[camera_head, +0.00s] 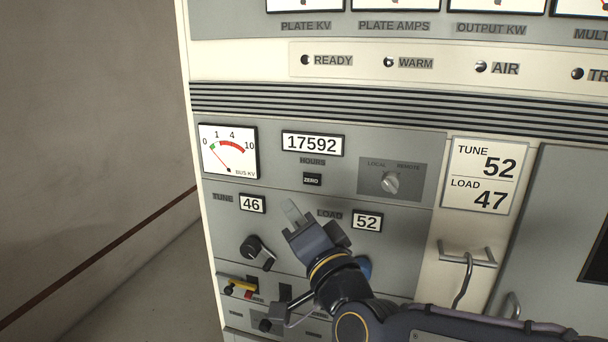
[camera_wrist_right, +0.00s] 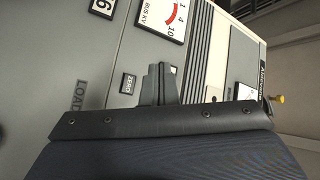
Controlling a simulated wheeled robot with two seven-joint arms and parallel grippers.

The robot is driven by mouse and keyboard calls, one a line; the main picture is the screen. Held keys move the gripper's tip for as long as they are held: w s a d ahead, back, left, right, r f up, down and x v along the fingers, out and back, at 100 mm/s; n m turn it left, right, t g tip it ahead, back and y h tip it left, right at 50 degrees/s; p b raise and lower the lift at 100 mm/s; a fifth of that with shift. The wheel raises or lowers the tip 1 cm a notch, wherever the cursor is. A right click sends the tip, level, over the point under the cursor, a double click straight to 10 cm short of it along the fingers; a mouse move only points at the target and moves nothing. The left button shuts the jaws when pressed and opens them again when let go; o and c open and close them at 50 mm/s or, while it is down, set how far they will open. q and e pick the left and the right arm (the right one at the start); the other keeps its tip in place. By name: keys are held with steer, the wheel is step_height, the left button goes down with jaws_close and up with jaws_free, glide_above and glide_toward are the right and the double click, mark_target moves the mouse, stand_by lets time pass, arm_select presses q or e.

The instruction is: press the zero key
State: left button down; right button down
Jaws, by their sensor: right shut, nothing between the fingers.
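The zero key (camera_head: 312,180) is a small black key labelled ZERO, below the hours counter (camera_head: 312,144) that reads 17592. It also shows in the right wrist view (camera_wrist_right: 127,84), just left of the fingers. My right gripper (camera_head: 293,210) is shut and empty, its fingertips below and a little left of the key in the head view. In the right wrist view the closed fingers (camera_wrist_right: 159,84) point at the panel beside the key. I cannot tell the exact gap between fingertips and panel. My left gripper is not in view.
A bus kV meter (camera_head: 229,152) is left of the key and a local/remote switch (camera_head: 390,182) right of it. Tune (camera_head: 252,203) and load (camera_head: 367,221) counters read 46 and 52 below. A crank knob (camera_head: 256,252) and a metal handle (camera_head: 466,258) stick out lower down.

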mark_target(312, 180)
steer(key=shift+s+d, duration=0.1)
steer(key=shift+d, duration=0.05)
steer(key=shift+w+d+b, duration=0.2)
steer(key=shift+w+d, duration=0.25)
steer(key=shift+w, duration=0.95)
steer(key=shift+w+d+b, duration=0.15)
steer(key=shift+w+d, duration=0.25)
steer(key=shift+w, duration=1)
steer(key=shift+w+d+b, duration=0.2)
steer(key=shift+w+d, duration=0.25)
steer(key=shift+w, duration=0.95)
steer(key=shift+w+d+f+b, duration=0.1)
steer(key=shift+w+b, duration=0.2)
steer(key=shift+b, duration=0.2)
steer(key=shift+w, duration=0.1)
